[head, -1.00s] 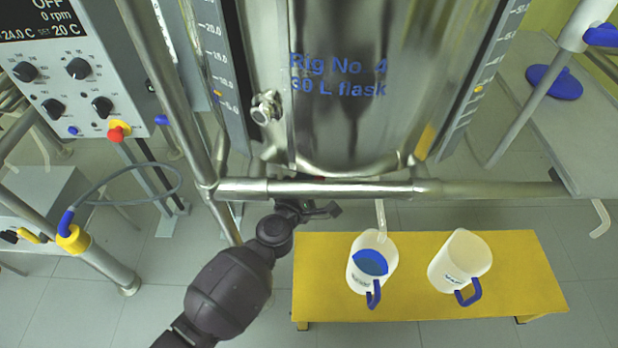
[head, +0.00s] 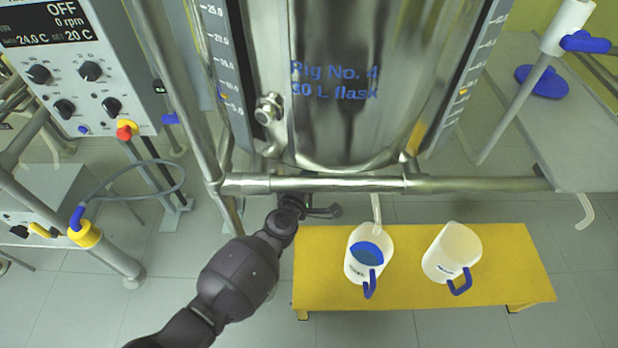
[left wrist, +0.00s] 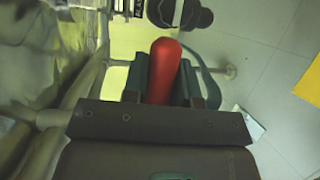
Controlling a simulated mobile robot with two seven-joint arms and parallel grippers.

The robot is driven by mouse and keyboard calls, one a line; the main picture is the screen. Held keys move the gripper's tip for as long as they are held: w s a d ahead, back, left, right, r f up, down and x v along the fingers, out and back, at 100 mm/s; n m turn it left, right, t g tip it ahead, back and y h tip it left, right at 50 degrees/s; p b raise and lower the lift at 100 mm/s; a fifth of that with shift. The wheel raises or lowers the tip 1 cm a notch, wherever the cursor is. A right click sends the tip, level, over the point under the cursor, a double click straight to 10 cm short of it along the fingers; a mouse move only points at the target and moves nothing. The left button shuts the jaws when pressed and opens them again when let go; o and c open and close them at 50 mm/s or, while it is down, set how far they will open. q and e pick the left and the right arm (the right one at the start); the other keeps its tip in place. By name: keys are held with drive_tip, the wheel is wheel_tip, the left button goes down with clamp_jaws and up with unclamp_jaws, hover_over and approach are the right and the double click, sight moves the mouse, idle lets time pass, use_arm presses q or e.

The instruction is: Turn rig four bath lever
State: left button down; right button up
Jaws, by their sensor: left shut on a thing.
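The steel flask (head: 345,125) marked Rig No. 4 hangs at the top centre of the head view, above a horizontal steel rail (head: 330,185). My left gripper (head: 322,211) is just below and behind this rail in the head view, under the flask. In the left wrist view, a red lever handle (left wrist: 164,66) lies between the two fingers of the left gripper (left wrist: 162,84), which is shut on it. The lever's lower part is hidden by the gripper. The lever is hidden in the head view. My right gripper is not in view.
A yellow bench (head: 500,262) stands at the lower right with a white jug (head: 358,262) holding blue liquid and a second white jug (head: 450,250). A control panel (head: 88,75) is at upper left. Steel frame tubes (head: 190,110) rise beside the flask.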

use_arm(q)
drive_tip(key=c, duration=0.9)
unclamp_jaws()
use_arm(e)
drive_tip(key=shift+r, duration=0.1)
use_arm(q)
drive_tip(key=shift+s, duration=0.1)
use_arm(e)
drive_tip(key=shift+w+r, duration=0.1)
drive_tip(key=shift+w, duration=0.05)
use_arm(q)
drive_tip(key=shift+s+a+r, duration=0.1)
drive_tip(key=shift+s+a, duration=0.05)
drive_tip(key=shift+s, duration=0.1)
drive_tip(key=p+v, duration=0.2)
drive_tip(key=v, duration=0.8)
drive_tip(key=shift+p, duration=0.3)
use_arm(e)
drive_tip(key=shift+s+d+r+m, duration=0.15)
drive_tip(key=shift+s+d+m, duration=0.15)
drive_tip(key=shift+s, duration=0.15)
